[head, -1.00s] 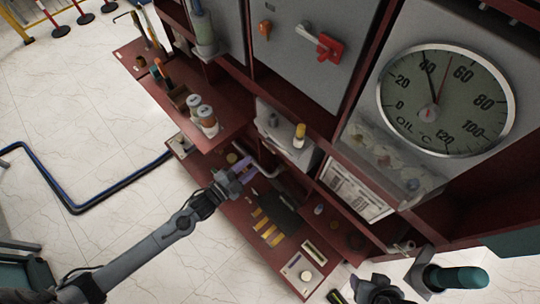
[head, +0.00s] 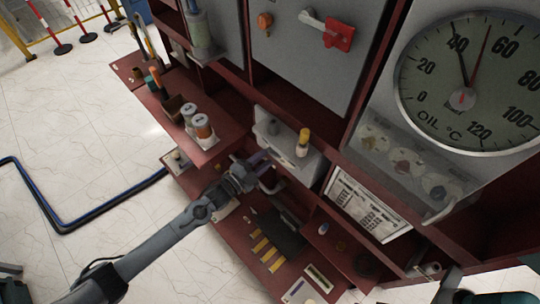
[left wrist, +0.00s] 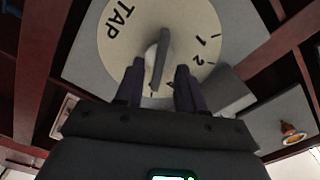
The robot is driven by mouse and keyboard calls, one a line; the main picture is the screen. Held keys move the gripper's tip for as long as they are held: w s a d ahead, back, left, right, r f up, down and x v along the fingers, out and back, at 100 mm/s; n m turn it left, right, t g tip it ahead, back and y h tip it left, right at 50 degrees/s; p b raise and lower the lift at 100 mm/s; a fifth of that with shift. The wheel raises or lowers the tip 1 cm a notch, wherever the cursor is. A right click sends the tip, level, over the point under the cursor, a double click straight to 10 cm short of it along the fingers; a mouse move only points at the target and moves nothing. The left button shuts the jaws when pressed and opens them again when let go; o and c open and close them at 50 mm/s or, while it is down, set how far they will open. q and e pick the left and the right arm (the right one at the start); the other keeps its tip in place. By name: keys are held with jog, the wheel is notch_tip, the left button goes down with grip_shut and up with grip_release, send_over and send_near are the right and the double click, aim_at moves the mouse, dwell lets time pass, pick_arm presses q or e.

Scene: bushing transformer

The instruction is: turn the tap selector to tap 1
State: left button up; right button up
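The tap selector (left wrist: 205,20) is a cream disc lettered TAP with the numbers 1 and 2 visible at its right. Its grey bar-shaped handle (left wrist: 161,58) stands at the disc's middle, with its near end toward my left gripper (left wrist: 158,90). The two dark fingers of that gripper are apart, one on each side of the handle's near end, with gaps visible. In the head view my left gripper (head: 257,163) is beside a grey box (head: 290,150); the dial face is not readable there. My right gripper is not clearly in view.
Dark red shelves (head: 215,225) lie below the gripper, holding small parts and yellow strips (head: 265,252). Cans (head: 202,128) stand to the left. A large oil gauge (head: 470,80) and a red-handled switch (head: 338,35) are on the grey panels. Open floor lies left.

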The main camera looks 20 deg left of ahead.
aim_at(271, 154)
pick_arm(q)
jog(key=shift+x, duration=1.7)
grip_shut()
